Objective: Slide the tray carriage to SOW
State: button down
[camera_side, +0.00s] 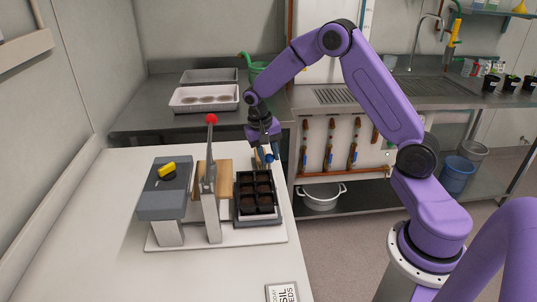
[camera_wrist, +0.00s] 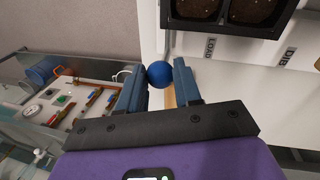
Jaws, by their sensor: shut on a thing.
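The tray carriage (camera_side: 237,208) holds a black tray with several cells of dark brown soil. It sits at the right end of the white base of the bench device. In the wrist view the tray's edge (camera_wrist: 240,30) shows at the top. A blue ball knob (camera_wrist: 160,74) sits between the fingers of my gripper (camera_wrist: 160,88), which is shut on it. In the side view my gripper (camera_side: 266,155) is just behind the tray, with the blue knob partly visible.
Left of the tray stand a wooden block (camera_side: 222,178), an upright lever with a red ball (camera_side: 211,119), and a grey platform (camera_side: 163,203) with a yellow item on top. A seed packet (camera_side: 283,293) lies near the front edge. The left of the table is clear.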

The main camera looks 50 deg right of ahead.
jog(key=shift+w+a, duration=1.6)
jog(key=c, duration=0.8)
grip_release()
jog(key=a+r, duration=0.1)
jog(key=r, duration=0.4)
jog(key=w+r, duration=0.1)
jog(key=r, duration=0.5)
jog(key=a+r, duration=0.1)
jog(key=r, duration=0.5)
jog(key=shift+w+a+r, duration=0.1)
jog(key=shift+w+a, duration=0.25)
jog(key=shift+w, duration=0.05)
